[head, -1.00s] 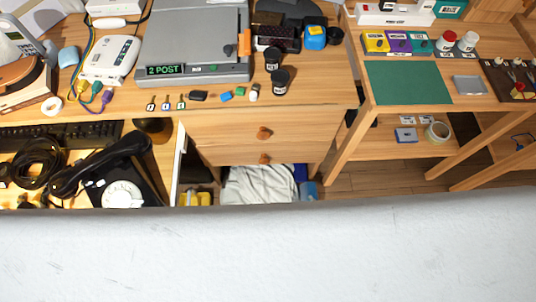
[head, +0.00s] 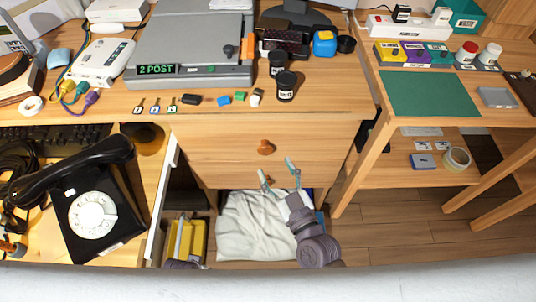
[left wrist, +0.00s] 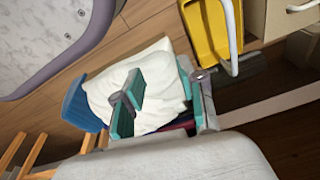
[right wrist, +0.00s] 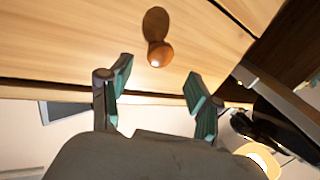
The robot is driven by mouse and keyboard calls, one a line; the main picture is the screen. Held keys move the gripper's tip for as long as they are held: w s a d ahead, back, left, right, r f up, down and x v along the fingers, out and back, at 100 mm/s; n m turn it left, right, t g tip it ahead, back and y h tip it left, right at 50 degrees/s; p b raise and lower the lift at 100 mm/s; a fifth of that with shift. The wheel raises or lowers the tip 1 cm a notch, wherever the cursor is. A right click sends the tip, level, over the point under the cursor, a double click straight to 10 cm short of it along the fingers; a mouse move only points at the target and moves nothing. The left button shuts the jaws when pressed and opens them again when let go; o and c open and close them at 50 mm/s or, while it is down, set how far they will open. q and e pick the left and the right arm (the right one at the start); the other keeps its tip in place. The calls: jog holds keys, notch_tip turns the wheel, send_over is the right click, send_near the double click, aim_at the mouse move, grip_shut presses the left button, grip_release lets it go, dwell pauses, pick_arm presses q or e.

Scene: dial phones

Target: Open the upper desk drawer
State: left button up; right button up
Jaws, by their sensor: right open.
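The upper desk drawer (head: 220,148) is shut, with a round brown wooden knob (head: 265,147) on its pale wood front. My right gripper (head: 278,168) is open and empty, in front of the drawers and just below that knob in the head view. In the right wrist view a knob (right wrist: 160,52), apparently the upper one, lies just beyond the open fingertips (right wrist: 158,78), not between them. The lower knob is partly hidden by the right gripper. My left gripper (left wrist: 160,100) is open and empty in the left wrist view, low over the floor items.
A white bag (head: 245,225) and a yellow container (head: 187,238) sit below the drawers. A black dial phone (head: 95,205) is at the left. The desk top holds a grey machine (head: 190,45) and dark jars (head: 286,85). A side table (head: 385,140) stands right.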

aim_at(267, 153)
jog(key=x, duration=0.4)
jog(key=shift+w, duration=0.2)
jog(key=shift+w+a, duration=0.2)
jog(key=shift+w, duration=0.3)
pick_arm(q)
jog(key=shift+w+r, duration=0.45)
jog(key=shift+r, duration=0.4)
pick_arm(e)
grip_shut()
